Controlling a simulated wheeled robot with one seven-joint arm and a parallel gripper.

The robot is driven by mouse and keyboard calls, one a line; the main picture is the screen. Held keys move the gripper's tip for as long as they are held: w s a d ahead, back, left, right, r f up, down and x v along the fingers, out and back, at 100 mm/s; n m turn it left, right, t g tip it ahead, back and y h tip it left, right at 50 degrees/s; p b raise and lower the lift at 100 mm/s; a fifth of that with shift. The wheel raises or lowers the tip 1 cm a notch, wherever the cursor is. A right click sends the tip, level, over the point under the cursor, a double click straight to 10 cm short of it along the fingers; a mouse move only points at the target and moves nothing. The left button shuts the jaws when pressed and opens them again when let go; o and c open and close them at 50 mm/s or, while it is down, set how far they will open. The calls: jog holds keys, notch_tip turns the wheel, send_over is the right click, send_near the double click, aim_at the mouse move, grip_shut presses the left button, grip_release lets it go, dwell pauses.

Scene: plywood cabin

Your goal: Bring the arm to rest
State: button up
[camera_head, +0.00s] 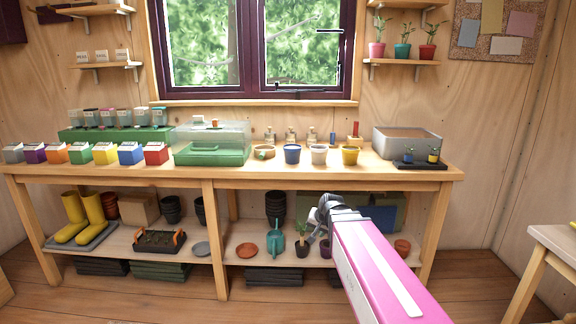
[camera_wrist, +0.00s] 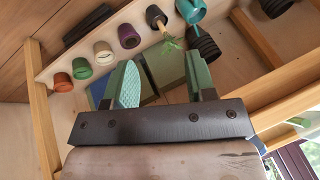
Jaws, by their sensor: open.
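My arm (camera_head: 375,265), pink and white, reaches out from the bottom right toward the front of the workbench. My gripper (camera_head: 318,226) is small and partly hidden at its far end, in front of the lower shelf. In the wrist view my gripper (camera_wrist: 158,82) has its two green fingers well apart, with nothing between them. A dark pot with a seedling (camera_wrist: 156,15) is also there.
The workbench (camera_head: 330,174) bears seed boxes, a green propagator (camera_head: 212,150), pots and a grey tub (camera_head: 407,143). Its lower shelf (camera_head: 215,238) holds yellow boots (camera_head: 75,222), a teal watering can (camera_head: 275,245) and stacked pots. A small table (camera_head: 552,238) stands at right.

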jog(key=s+d+f+n+g+h, duration=0.2)
jog(key=s+d+f+g, duration=0.3)
jog(key=s+f, duration=0.8)
jog(key=d, duration=0.3)
jog(key=shift+s+n+h, duration=0.35)
jog(key=shift+n+h, duration=0.05)
